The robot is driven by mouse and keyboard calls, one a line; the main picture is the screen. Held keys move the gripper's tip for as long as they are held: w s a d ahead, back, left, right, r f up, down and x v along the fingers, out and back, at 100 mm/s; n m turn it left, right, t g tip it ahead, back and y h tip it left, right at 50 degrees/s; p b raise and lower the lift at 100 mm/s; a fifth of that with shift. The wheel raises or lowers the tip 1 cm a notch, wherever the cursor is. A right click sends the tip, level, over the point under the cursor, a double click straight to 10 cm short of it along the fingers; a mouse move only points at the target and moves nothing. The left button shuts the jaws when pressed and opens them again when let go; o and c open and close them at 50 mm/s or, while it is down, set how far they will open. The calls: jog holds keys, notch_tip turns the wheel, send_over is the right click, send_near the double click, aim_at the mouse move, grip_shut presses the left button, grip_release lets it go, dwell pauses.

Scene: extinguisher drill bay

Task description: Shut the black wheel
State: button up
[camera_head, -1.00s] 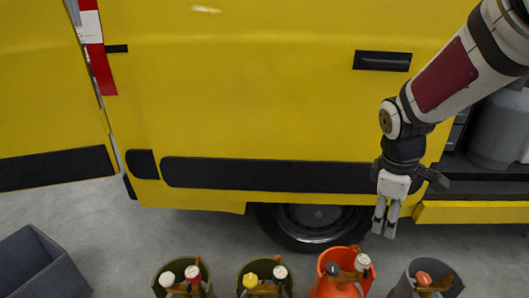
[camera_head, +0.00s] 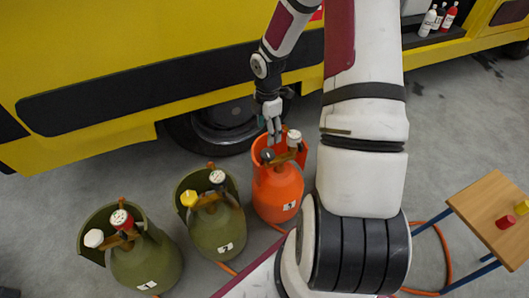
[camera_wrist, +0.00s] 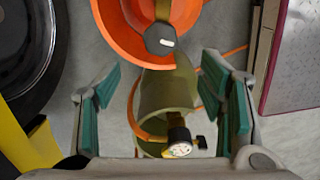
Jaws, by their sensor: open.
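The black wheel (camera_head: 267,155) sits on top of the orange cylinder (camera_head: 277,195), marked 3, inside its open collar. In the wrist view the black wheel (camera_wrist: 160,39) shows near the top, with a white mark lying nearly crosswise. My gripper (camera_head: 273,135) points down just above the orange collar. I see no contact with the wheel.
Green cylinders marked 1 (camera_head: 150,265) and 2 (camera_head: 222,232) stand to the left. A yellow van (camera_head: 80,50) with a tyre is close behind. A wooden table (camera_head: 490,195) with a red and a yellow piece stands right. An orange hose (camera_head: 440,250) runs over the floor.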

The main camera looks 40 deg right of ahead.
aim_at(267, 153)
notch_tip(267, 153, down, 11)
jog(key=b, duration=0.4)
jog(key=shift+r, duration=0.1)
jog(key=c, duration=1.2)
